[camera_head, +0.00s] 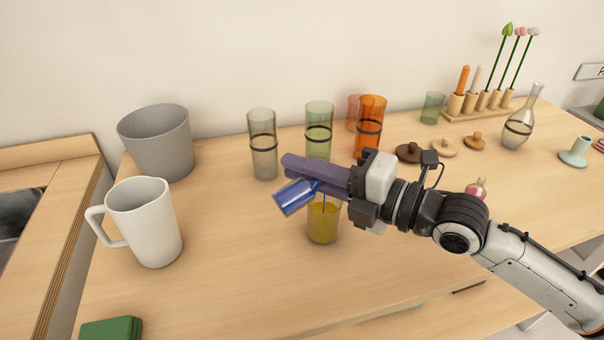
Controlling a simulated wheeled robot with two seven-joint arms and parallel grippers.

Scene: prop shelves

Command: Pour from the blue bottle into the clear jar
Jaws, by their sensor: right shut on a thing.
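My right gripper (317,174), with purple fingers, is shut on the blue bottle (293,198). The bottle is tilted, with its wide body down to the left and its narrow end toward the jar. The clear jar (322,228) stands on the table just below and to the right of the bottle, with yellow contents. A thin dark blue line, like a stream, runs from the bottle's narrow end down into the jar. The fingers hide part of the bottle and the jar's upper area. My left gripper is not in view.
A white mug (144,222) and a grey bucket (158,143) stand at left. A grey glass (263,157), a green glass (319,125) and an orange glass (370,118) stand behind the gripper. A flask (517,131) is at right. The front middle of the table is clear.

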